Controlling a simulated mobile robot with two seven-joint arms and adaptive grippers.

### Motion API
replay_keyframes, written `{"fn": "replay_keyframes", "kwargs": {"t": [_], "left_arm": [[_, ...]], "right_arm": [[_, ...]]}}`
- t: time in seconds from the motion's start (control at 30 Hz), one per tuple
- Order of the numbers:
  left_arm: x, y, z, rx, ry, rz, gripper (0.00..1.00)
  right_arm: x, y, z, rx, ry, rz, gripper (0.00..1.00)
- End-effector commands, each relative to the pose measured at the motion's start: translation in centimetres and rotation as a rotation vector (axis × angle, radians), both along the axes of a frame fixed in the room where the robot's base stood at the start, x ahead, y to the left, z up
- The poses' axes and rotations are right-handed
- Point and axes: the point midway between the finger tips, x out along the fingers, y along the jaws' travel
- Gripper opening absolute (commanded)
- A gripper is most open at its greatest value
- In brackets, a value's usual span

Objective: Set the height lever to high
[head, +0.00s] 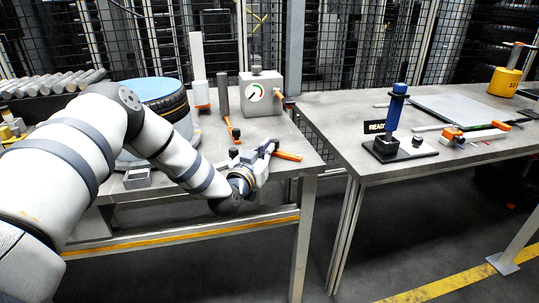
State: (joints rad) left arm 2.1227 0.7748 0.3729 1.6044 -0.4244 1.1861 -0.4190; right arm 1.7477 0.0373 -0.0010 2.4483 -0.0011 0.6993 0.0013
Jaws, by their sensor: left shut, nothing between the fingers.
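My left gripper (264,154) is shut and empty over the front right part of the left metal table (220,215). An orange bar-shaped handle (288,156) shows just right of the fingertips; I cannot tell whether they touch it. Another slim orange piece (229,126) lies behind the gripper, by a dark upright post (223,94). A grey box with a round dial (262,94) stands at the back, with an orange-tipped stub on its right side. No label shows which piece is the height lever or its setting. My right gripper is out of view.
A tyre with a blue top (160,95) stands behind my left arm, near rollers (55,83). A gap separates the tables.

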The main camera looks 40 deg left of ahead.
Motion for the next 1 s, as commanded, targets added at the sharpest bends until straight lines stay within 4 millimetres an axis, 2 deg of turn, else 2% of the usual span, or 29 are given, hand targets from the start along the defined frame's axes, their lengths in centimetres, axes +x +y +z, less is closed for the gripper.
{"fn": "replay_keyframes", "kwargs": {"t": [0.4,1.0], "left_arm": [[1.1,0.8,-0.1,0.0,0.0,-0.036,0.0],[1.2,0.8,0.0,0.0,-0.001,-0.034,0.0]], "right_arm": [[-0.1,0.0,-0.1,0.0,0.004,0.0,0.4],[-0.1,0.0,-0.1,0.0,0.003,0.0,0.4]]}}
